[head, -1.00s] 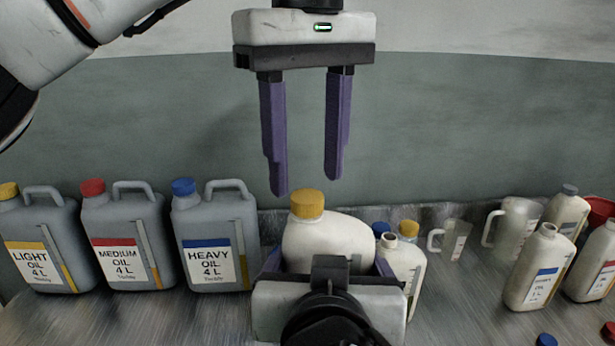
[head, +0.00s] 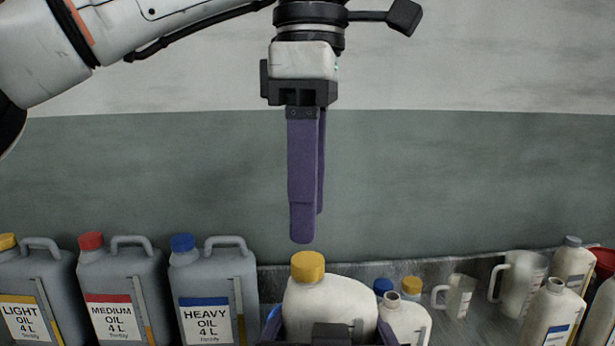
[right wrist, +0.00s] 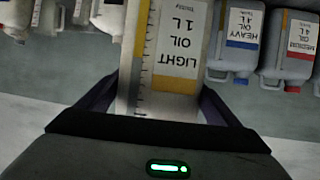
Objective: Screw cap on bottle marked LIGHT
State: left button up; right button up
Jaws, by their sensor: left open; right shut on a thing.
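The white bottle (head: 325,297) stands low in the middle of the head view with a yellow cap (head: 307,266) on its mouth. In the right wrist view its label, upside down, reads LIGHT OIL 1 L (right wrist: 178,45). My right gripper (right wrist: 165,105) is shut on this bottle, one finger on each side; in the head view it is mostly cut off at the bottom edge. My left gripper (head: 306,238) points down above the cap, open and empty, seen nearly edge-on with one finger in front of the other. Its fingertips are apart from the cap. How tightly the cap sits cannot be seen.
Large grey cans of LIGHT (head: 35,290), MEDIUM (head: 122,280) and HEAVY (head: 210,275) oil stand at the left. An uncapped white bottle (head: 405,320) is close on the right. Measuring jugs (head: 520,285) and more bottles (head: 548,315) stand further right. The wall is behind.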

aim_at(307, 258)
pick_arm(q)
jog(key=n, duration=0.3)
jog(key=r+n, duration=0.1)
jog(key=n, duration=0.3)
jog(key=shift+r, duration=0.2)
jog(key=n, duration=0.2)
jog(key=r+n, duration=0.1)
jog(key=n, duration=0.1)
jog(key=shift+w+n, duration=0.1)
jog(key=shift+n, duration=0.2)
jog(key=shift+f, duration=0.15)
jog(key=shift+f, duration=3.95)
jog(key=c, duration=1.1)
jog(key=shift+a, duration=0.1)
